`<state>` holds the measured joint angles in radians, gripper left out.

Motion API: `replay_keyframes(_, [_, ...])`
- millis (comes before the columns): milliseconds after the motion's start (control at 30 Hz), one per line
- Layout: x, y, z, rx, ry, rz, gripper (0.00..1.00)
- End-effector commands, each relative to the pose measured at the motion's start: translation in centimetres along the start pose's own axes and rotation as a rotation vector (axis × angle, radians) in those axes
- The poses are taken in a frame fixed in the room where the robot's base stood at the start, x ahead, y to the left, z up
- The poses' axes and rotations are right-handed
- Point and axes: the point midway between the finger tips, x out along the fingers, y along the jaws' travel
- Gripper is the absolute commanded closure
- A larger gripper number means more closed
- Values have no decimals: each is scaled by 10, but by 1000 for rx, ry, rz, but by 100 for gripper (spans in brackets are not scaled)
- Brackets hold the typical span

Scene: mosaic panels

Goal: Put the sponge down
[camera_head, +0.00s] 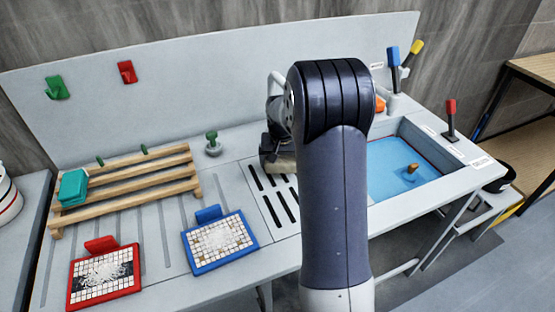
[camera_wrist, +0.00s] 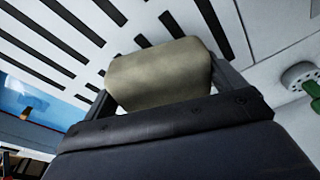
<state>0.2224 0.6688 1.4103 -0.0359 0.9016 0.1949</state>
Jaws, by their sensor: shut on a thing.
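The sponge (camera_wrist: 160,74) is a tan, block-like piece with rounded edges. It sits between the two fingers of my gripper (camera_wrist: 168,85), which is shut on it. In the wrist view the slotted drain area (camera_wrist: 75,45) lies behind the sponge; I cannot tell whether the sponge touches it. In the head view my gripper (camera_head: 278,160) is over the far end of the slotted area (camera_head: 272,204), and the sponge (camera_head: 283,162) shows partly there. My arm hides the space to the right of it.
A water-filled basin (camera_head: 395,178) is at right. A wooden rack (camera_head: 130,185) holds a teal block (camera_head: 73,187) at left. A red-framed panel (camera_head: 104,277) and a blue-framed panel (camera_head: 220,242) lie at the front. A green knob (camera_head: 213,143) stands left of my gripper.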

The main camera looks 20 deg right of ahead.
Motion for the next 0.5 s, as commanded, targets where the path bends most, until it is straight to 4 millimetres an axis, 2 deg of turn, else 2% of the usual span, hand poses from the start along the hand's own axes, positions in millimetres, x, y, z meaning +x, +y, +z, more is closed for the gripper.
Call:
replay_keyframes(100, [1, -8, -17, -2, -1, 0, 35])
replay_keyframes(200, [3, -11, -24, -2, 0, 0, 35])
replay_keyframes(333, [10, -12, -25, -2, -4, 1, 35])
replay_keyframes(500, [33, -11, -21, -1, -3, 0, 35])
